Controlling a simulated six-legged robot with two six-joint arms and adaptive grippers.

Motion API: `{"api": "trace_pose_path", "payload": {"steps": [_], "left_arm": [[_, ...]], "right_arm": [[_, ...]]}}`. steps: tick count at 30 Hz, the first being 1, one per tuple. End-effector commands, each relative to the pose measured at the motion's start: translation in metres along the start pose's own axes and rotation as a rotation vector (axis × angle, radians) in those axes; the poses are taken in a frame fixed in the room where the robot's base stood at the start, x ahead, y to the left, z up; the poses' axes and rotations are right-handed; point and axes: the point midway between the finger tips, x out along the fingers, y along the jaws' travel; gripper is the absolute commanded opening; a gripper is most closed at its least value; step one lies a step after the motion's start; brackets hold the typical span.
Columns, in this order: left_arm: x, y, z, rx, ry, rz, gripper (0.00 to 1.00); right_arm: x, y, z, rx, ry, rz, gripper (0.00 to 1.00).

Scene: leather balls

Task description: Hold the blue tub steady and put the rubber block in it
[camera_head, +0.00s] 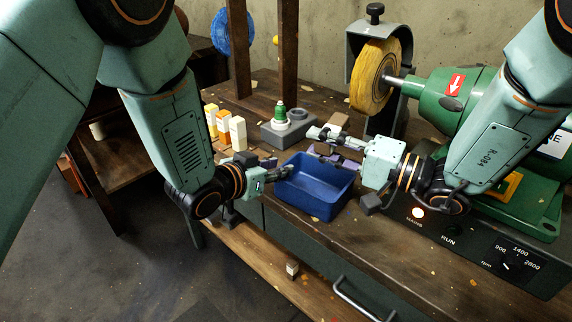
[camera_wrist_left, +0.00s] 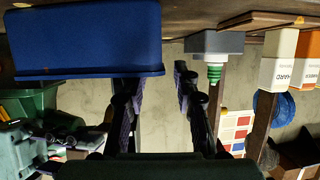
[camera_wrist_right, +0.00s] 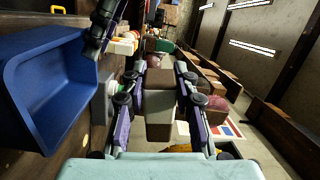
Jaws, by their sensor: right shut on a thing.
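The blue tub (camera_head: 312,196) stands upright and open on the bench in the head view. It also shows upside down in the left wrist view (camera_wrist_left: 85,38) and at the left of the right wrist view (camera_wrist_right: 40,95). My left gripper (camera_head: 280,168) is at the tub's left end, its fingers apart and nothing seen between them; in the left wrist view one finger is close beside the tub. My right gripper (camera_head: 318,146) is above the tub's far side. In the right wrist view it is shut on the brownish rubber block (camera_wrist_right: 160,105). The fingers partly hide the block.
A grey stand (camera_head: 287,131) with a green-and-white bottle is behind the tub. Several cartons (camera_head: 238,133) stand to its left. A green machine (camera_head: 438,100) with a yellow wheel (camera_head: 372,77) and a control panel (camera_head: 470,245) fill the right.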

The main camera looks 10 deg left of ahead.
Motion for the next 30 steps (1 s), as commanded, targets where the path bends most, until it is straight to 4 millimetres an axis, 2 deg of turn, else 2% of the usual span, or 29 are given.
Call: {"api": "trace_pose_path", "payload": {"steps": [3, 9, 22, 30], "left_arm": [[0.019, 0.001, 0.001, 0.000, 0.000, 0.001, 0.30], [0.040, 0.000, 0.001, -0.002, -0.001, -0.001, 0.30], [0.047, 0.000, 0.000, -0.002, -0.001, -0.001, 0.30], [0.046, 0.000, 0.000, -0.002, -0.001, -0.001, 0.07]], "right_arm": [[0.000, -0.001, 0.000, -0.001, 0.000, -0.001, 0.00], [0.000, -0.001, 0.000, -0.001, 0.000, -0.001, 0.00], [0.000, -0.001, 0.000, -0.001, 0.000, -0.001, 0.00], [0.000, -0.001, 0.000, -0.001, 0.000, -0.001, 0.00]]}}
